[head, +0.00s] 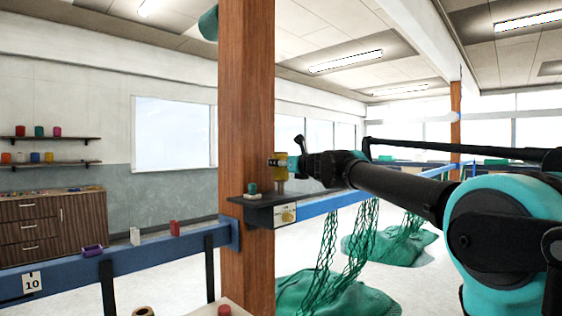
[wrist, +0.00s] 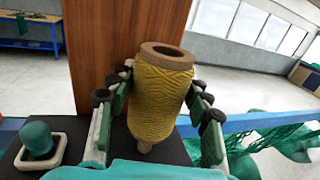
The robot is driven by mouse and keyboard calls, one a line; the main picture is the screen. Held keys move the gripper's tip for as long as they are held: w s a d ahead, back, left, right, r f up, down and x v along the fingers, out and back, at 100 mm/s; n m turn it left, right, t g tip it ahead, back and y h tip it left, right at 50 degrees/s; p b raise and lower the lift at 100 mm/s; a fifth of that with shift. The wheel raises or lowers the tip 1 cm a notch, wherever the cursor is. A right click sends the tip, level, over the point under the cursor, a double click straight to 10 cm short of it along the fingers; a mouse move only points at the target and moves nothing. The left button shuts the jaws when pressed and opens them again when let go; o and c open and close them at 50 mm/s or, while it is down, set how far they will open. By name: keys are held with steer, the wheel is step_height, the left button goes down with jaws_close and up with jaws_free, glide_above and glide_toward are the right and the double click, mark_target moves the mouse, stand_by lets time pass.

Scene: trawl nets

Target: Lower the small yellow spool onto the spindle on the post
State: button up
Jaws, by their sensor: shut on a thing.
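The small yellow spool (wrist: 158,98) is wound with yellow yarn and has a tan core open at the top. My gripper (wrist: 162,88) is shut on it, one finger on each side, and it looks roughly upright. In the head view the spool (head: 279,173) is just above the dark shelf on the wooden post (head: 246,120). Whether the spool is around the spindle is hidden.
A blue rail (head: 330,203) runs right from the post, with green nets (head: 350,245) hanging below. Another blue rail (head: 150,250) carries small items.

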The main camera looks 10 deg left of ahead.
mark_target(285, 174)
steer(key=shift+f, duration=1.9)
steer(key=o, duration=1.3)
steer(key=v, duration=1.2)
